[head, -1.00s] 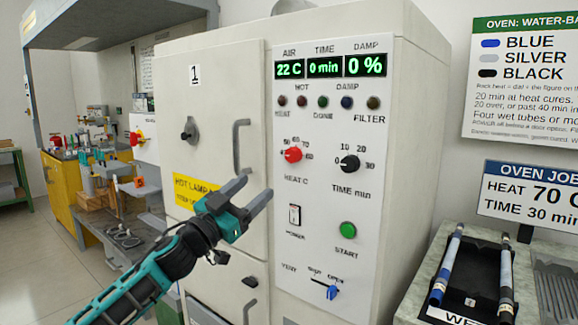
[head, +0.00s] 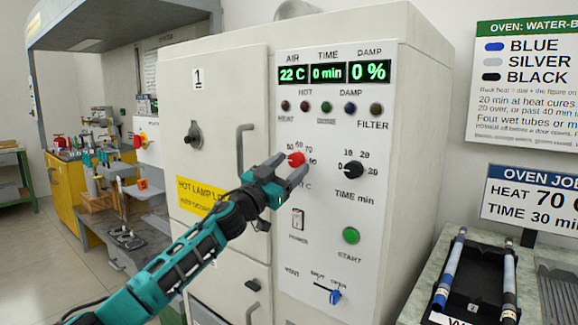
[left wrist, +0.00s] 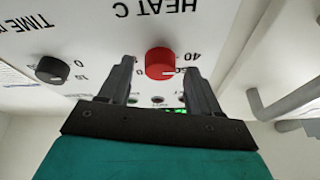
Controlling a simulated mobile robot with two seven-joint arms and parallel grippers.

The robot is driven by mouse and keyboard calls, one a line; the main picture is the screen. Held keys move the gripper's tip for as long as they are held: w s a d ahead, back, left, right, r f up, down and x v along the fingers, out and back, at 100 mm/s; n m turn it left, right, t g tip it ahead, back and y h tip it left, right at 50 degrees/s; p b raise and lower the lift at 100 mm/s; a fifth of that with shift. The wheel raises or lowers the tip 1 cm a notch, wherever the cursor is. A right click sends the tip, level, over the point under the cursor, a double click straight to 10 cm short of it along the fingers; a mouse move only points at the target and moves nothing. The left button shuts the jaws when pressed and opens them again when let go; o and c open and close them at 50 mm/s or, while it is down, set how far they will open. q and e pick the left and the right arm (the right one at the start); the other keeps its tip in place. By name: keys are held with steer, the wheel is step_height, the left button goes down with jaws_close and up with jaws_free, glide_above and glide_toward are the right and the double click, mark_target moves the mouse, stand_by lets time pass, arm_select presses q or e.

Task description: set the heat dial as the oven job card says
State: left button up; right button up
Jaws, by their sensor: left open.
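The red heat dial (head: 296,160) is on the oven's white control panel, under the display reading 22 C, 0 min and 0 %. My left gripper (head: 290,172) is open in front of the panel at the dial. In the left wrist view the red dial (left wrist: 159,63) lies between the spread fingers (left wrist: 157,75), nearer the right one, with no clear contact. Fingers hide part of its scale in the head view. The oven job card (head: 535,195) at the right reads HEAT 70 and TIME 30 min. My right gripper is not in view.
The black time dial (head: 352,170) is right of the heat dial. The power switch (head: 298,219), green start button (head: 351,235) and blue vent lever (head: 335,296) sit below. A door handle (head: 243,150) stands out at left. A tray (head: 470,290) holds rods at right.

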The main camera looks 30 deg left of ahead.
arm_select(q)
steer(key=shift+w+r, duration=0.1)
steer(key=shift+w, duration=0.15)
steer(key=shift+c, duration=0.3)
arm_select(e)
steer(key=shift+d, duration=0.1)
arm_select(q)
steer(key=c, duration=1)
steer(key=shift+o, duration=0.2)
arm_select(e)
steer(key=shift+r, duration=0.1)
arm_select(q)
steer(key=shift+m, duration=0.3)
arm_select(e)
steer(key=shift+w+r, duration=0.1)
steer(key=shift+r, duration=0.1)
